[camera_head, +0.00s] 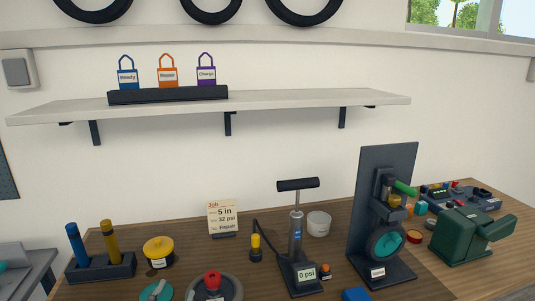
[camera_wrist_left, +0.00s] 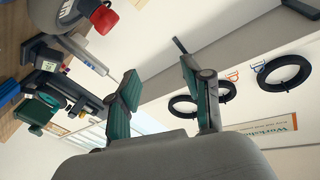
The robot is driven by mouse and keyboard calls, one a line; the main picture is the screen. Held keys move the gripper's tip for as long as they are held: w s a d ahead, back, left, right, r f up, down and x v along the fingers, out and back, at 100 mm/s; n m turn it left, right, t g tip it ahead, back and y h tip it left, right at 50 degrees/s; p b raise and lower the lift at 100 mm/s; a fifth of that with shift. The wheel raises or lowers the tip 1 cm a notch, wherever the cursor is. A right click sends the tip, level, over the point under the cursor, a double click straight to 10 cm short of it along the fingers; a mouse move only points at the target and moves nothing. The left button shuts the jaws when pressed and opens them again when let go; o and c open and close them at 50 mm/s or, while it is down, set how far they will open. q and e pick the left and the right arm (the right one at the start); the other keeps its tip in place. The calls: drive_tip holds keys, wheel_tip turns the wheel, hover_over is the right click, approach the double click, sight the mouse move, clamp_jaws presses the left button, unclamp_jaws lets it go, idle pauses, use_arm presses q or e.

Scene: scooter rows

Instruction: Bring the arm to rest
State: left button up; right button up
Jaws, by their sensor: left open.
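My left gripper (camera_wrist_left: 160,75) shows in the left wrist view, its two green-padded fingers spread wide apart. Nothing is between the fingers; the pale wall and shelf lie behind them. That view is turned on its side, with the bench at its left. The gripper appears clear of the bench items and touches nothing that I can see. In the head view I cannot make out my left gripper with certainty. My right gripper shows in neither view.
The wooden bench (camera_head: 190,245) holds a pump (camera_head: 297,240), a dark upright stand (camera_head: 385,210), a green machine (camera_head: 470,236), a job card (camera_head: 222,217) and a two-post holder (camera_head: 100,267). Above, a white shelf (camera_head: 290,101) carries three coloured tags. Tyres (camera_head: 305,12) hang higher.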

use_arm(q)
drive_tip(key=s+a+f+n+g+y, duration=0.1)
drive_tip(key=s+a+f+n+g, duration=0.1)
drive_tip(key=s+f+g, duration=0.4)
drive_tip(key=s+a+f+n+g+y, duration=0.15)
drive_tip(key=s+f, duration=0.25)
drive_tip(key=f, duration=0.4)
drive_tip(key=s+d+f+g+h, duration=0.1)
drive_tip(key=s+f+g, duration=0.3)
drive_tip(key=s, duration=0.3)
drive_tip(key=s+d+f+g+h, duration=0.1)
drive_tip(key=s+f+g, duration=0.35)
drive_tip(key=s, duration=0.25)
wheel_tip(320, 180, down, 27)
drive_tip(key=s, duration=0.2)
drive_tip(key=s+a+f+g, duration=0.1)
drive_tip(key=s+a+f, duration=0.2)
drive_tip(key=s+f, duration=1.1)
drive_tip(key=shift+s+a+f+g, duration=0.15)
drive_tip(key=shift+s+g, duration=0.15)
drive_tip(key=shift+s, duration=0.75)
